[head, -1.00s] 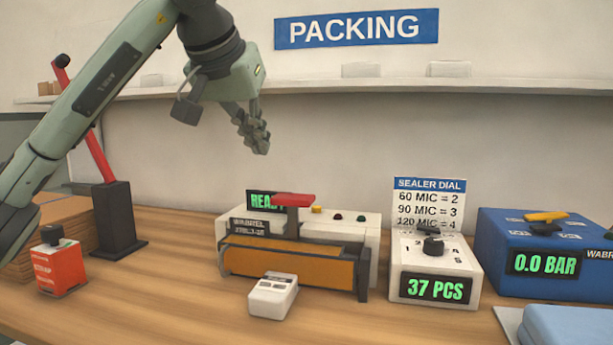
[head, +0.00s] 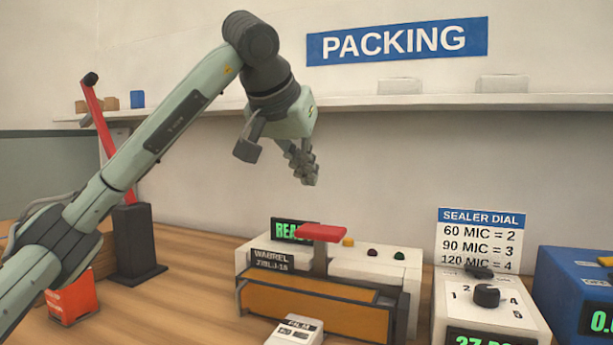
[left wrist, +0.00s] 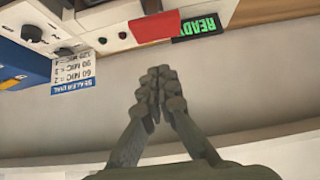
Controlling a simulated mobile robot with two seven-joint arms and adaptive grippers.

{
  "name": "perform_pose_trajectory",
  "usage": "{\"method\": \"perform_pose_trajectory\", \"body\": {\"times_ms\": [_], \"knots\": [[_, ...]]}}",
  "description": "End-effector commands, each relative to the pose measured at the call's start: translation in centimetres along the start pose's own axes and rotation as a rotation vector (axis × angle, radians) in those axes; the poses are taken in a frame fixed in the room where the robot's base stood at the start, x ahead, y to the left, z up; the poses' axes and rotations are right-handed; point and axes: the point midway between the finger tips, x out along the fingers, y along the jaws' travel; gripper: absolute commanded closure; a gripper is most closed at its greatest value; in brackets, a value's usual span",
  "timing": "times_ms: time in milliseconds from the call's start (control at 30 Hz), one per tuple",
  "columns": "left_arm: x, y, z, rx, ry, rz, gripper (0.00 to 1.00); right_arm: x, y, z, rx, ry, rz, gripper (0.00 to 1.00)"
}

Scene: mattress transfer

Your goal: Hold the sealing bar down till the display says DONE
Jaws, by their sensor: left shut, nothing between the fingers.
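The sealer (head: 335,275) stands on the bench, a white body with an orange-brown front. Its sealing bar has a red handle (head: 322,232) on a dark post, standing raised. The green display (head: 291,231) behind it is partly covered by the handle in the head view; in the left wrist view the display (left wrist: 200,27) reads READY, upside down, beside the red handle (left wrist: 155,27). My left gripper (head: 309,181) is shut and empty, in the air above the handle and apart from it. It also shows in the left wrist view (left wrist: 158,75). My right gripper is not in view.
Right of the sealer stand the dial box (head: 490,310) with its sealer dial sign (head: 480,240) and a blue machine (head: 575,290). A small white film box (head: 297,332) sits in front. A red lever (head: 97,115) on a black stand and a red box (head: 73,298) are at left.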

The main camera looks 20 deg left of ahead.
Motion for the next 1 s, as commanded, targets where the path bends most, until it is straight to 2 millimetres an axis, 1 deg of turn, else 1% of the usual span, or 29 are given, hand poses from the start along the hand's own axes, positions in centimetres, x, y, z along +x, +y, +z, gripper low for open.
{"method": "perform_pose_trajectory", "body": {"times_ms": [33,100,333,400,500,633,1000], "knots": [[1.2,0.0,0.1,0.0,-0.008,0.001,1.0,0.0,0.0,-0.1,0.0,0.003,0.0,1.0],[2.8,0.0,0.2,0.0,-0.007,0.001,1.0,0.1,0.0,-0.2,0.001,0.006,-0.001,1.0],[7.5,0.1,0.1,0.0,-0.006,0.001,1.0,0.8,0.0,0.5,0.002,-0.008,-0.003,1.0],[8.3,0.0,1.2,0.002,-0.004,0.001,1.0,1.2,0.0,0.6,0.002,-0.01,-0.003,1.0],[9.1,0.0,2.1,0.002,-0.003,0.001,1.0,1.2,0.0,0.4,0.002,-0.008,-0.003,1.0],[9.7,0.0,2.7,0.002,-0.001,0.001,1.0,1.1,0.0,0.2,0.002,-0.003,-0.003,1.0],[9.9,0.0,2.9,0.002,0.001,0.0,1.0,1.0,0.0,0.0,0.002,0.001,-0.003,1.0]]}}
